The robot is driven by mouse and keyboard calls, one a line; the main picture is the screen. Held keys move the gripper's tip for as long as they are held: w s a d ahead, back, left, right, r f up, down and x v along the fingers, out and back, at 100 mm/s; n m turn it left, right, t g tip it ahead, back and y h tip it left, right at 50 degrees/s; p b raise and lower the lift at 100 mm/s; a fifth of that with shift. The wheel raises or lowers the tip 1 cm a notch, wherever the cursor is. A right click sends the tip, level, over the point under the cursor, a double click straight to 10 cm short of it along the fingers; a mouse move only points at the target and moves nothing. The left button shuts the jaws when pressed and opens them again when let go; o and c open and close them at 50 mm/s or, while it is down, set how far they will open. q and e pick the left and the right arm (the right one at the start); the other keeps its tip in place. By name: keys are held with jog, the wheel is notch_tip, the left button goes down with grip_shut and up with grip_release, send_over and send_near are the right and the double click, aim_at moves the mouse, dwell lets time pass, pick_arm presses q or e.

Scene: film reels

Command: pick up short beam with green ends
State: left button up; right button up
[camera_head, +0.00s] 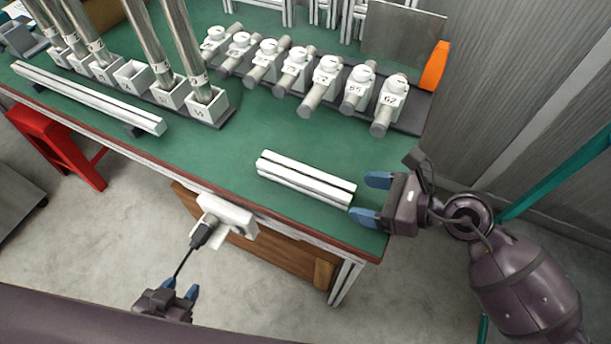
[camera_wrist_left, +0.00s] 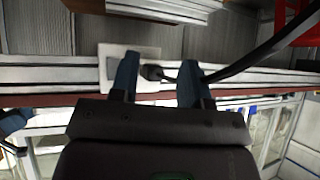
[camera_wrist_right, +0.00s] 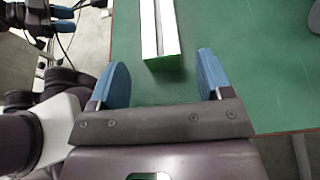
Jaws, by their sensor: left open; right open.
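The short beam (camera_head: 305,180) is a white grooved bar lying flat on the green tabletop near the table's front right. In the right wrist view the beam (camera_wrist_right: 157,30) shows a green end facing my gripper. My right gripper (camera_head: 372,198) is open at the beam's right end. In its wrist view the fingers (camera_wrist_right: 162,82) stand apart, with the beam's end just ahead of the gap and not between them. My left gripper (camera_head: 180,290) is open and empty, low in front of the table. It also shows in the left wrist view (camera_wrist_left: 158,80).
A longer white beam (camera_head: 88,97) lies at the table's left front. Several numbered white holders (camera_head: 327,72) stand at the back, and metal tubes in white blocks (camera_head: 205,100) stand at the back left. A white socket box (camera_head: 228,215) with a plugged cable is on the front edge.

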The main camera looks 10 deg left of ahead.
aim_at(349, 191)
jog(key=x, duration=0.4)
jog(key=shift+w+a+r+b, duration=0.1)
jog(key=shift+a+b, duration=0.1)
jog(key=shift+b, duration=0.2)
jog(key=shift+w+a, duration=0.1)
jog(key=shift+a, duration=0.3)
jog(key=c, duration=1.2)
